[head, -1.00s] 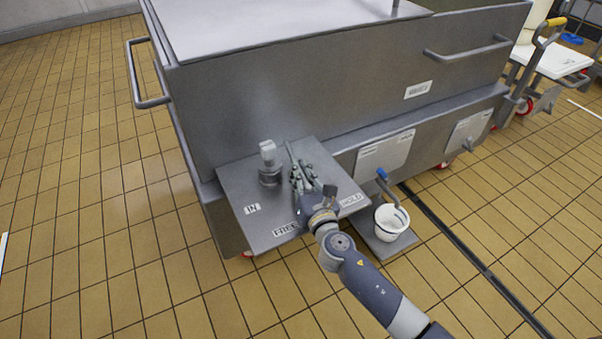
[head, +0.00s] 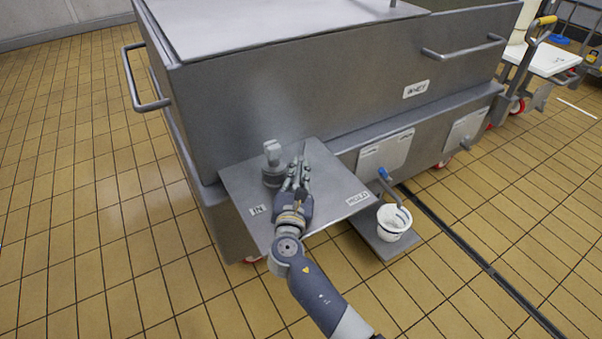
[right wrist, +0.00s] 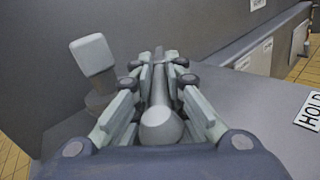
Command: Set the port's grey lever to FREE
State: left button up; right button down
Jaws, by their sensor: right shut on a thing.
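The grey lever (right wrist: 162,127) is a rod with a rounded end, between the fingers of my right gripper (right wrist: 160,85) in the right wrist view. In the head view my right gripper (head: 298,176) is shut on it above the metal shelf plate (head: 235,182). The IN label (head: 257,210) is at the plate's left front and the HOLD label (head: 358,198) at its right, also in the right wrist view (right wrist: 309,111). The FREE label is hidden behind my right gripper and arm. My left gripper is not in view.
A grey upright fitting (head: 272,165) with a blocky top stands just left of the lever. The large steel vat (head: 300,100) rises behind the plate. A white bucket (head: 393,222) and a blue-handled tap (head: 384,174) are at the right. The tiled floor at left is clear.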

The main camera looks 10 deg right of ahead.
jog(key=shift+f, duration=0.1)
jog(key=c, duration=1.6)
grip_release()
